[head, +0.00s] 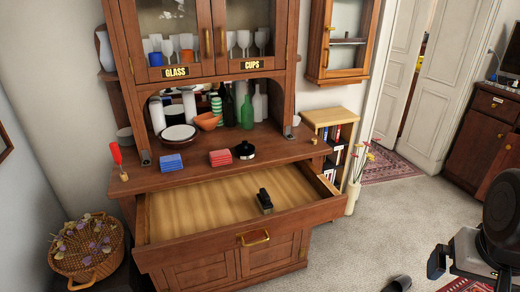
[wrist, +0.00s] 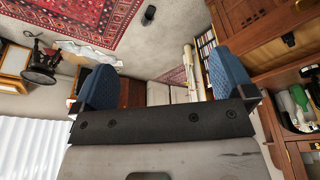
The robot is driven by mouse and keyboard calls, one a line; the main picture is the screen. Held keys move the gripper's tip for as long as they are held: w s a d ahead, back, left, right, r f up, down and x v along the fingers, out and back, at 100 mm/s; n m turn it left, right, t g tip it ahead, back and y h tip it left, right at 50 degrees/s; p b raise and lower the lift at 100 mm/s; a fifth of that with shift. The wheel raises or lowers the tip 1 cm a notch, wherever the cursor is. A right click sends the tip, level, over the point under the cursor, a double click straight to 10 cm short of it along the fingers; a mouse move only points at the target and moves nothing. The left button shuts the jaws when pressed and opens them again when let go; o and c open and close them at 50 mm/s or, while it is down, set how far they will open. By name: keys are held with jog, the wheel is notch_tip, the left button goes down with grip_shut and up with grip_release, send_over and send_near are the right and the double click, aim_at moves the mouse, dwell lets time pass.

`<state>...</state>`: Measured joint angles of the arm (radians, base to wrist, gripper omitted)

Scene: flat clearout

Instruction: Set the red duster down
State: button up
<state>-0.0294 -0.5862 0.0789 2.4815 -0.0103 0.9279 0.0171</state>
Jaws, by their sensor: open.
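The red duster (head: 116,154) stands upright at the left end of the dresser's counter, its lower end by a small wooden piece. It touches nothing else that I can make out. My gripper (wrist: 163,82) is open in the wrist view, its two blue-padded fingers wide apart with nothing between them. In the head view part of my arm shows at the lower right, far from the duster. The duster is not visible in the wrist view.
The dresser's drawer (head: 200,246) is pulled out, with a small black object (head: 264,201) inside. Blue (head: 171,163) and red (head: 220,158) stacks and a black lid-like item (head: 244,150) lie on the counter. Open carpet lies at right.

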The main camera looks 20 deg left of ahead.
jog(key=w+a+r+n, duration=0.1)
jog(key=w+a+r, duration=0.1)
jog(key=w+a, duration=0.6)
jog(key=w+a+r+n, duration=0.2)
jog(key=w+a, duration=0.3)
jog(key=w, duration=0.6)
jog(key=n+y, duration=0.3)
jog(key=n, duration=0.3)
send_over(220, 154)
jog(key=s+d, duration=0.2)
jog(key=f, duration=1.6)
jog(key=shift+w+a+f, duration=0.2)
jog(key=shift+f, duration=0.05)
jog(key=shift+x, duration=1.3)
